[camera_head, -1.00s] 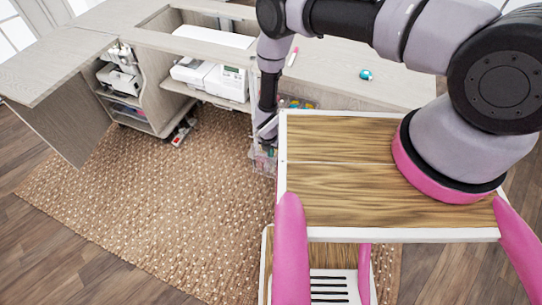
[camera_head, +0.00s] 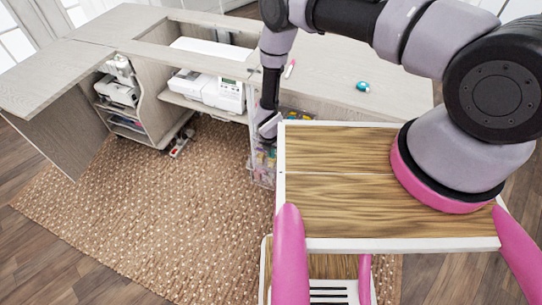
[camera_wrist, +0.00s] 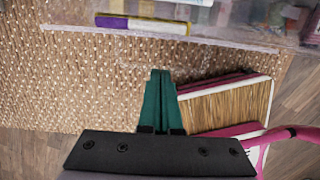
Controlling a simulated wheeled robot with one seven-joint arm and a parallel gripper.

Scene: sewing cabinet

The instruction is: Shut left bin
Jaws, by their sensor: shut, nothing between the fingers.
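Clear plastic bins with colourful contents (camera_head: 262,165) hang at the near end of the cabinet, partly hidden by my arm and my own body. I cannot tell in the head view which one is the left bin. My gripper (camera_head: 268,128) points down close beside them. In the wrist view, my gripper's green fingers (camera_wrist: 158,85) are together and empty. A clear bin (camera_wrist: 230,42) spans the top of that view, just beyond the fingertips, with a purple and yellow marker (camera_wrist: 143,24) and other items in it. A gap shows between the fingertips and the bin's edge.
The sewing cabinet (camera_head: 145,100) stands behind, with a white sewing machine (camera_head: 215,90) on its shelf. A teal object (camera_head: 362,87) and a pink pen (camera_head: 290,68) lie on the tabletop. The dotted rug (camera_head: 150,210) is clear on the left.

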